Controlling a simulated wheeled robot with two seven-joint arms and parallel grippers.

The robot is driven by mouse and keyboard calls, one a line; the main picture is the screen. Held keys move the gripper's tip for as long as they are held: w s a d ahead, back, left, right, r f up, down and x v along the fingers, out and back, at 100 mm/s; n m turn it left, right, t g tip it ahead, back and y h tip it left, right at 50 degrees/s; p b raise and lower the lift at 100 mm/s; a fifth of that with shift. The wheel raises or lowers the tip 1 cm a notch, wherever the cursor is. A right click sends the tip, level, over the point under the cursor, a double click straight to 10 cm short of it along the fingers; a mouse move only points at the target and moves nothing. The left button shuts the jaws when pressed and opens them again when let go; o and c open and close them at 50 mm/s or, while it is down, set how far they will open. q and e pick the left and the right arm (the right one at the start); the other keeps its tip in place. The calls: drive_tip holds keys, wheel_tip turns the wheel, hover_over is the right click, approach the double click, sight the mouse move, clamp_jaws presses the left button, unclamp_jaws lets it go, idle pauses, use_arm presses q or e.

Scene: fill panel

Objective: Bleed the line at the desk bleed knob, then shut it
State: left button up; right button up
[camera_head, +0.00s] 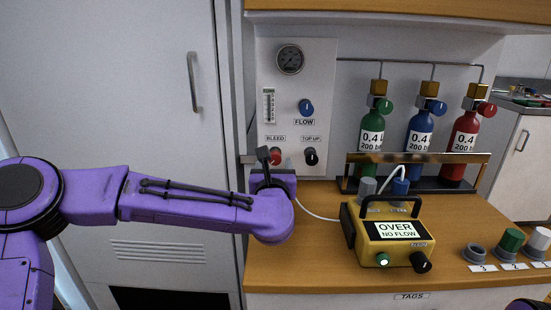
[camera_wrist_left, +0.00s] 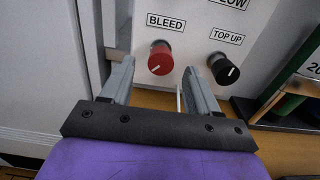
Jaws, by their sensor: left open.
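The red bleed knob (camera_head: 276,156) sits on the white panel under the label BLEED, partly hidden by my left gripper in the head view. In the left wrist view the red knob (camera_wrist_left: 160,58) shows whole, its white mark slanting to the lower left. My left gripper (camera_head: 266,160) is open, and the wrist view shows its fingertips (camera_wrist_left: 157,72) on either side of the knob's lower part. I cannot tell whether they touch it. My right gripper is not in view.
The black TOP UP knob (camera_wrist_left: 224,68) is close right of the left fingers. The blue FLOW knob (camera_head: 307,106) and a gauge (camera_head: 290,59) are above. A yellow meter (camera_head: 392,243) reading OVER NO FLOW stands on the wooden desk (camera_head: 315,265). Several cylinders stand behind a rail (camera_head: 420,158).

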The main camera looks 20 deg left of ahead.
sight(275, 159)
use_arm(q)
drive_tip(key=shift+x, duration=1.95)
drive_tip(key=shift+d, duration=0.1)
drive_tip(key=c, duration=1)
drive_tip(key=shift+c, duration=0.2)
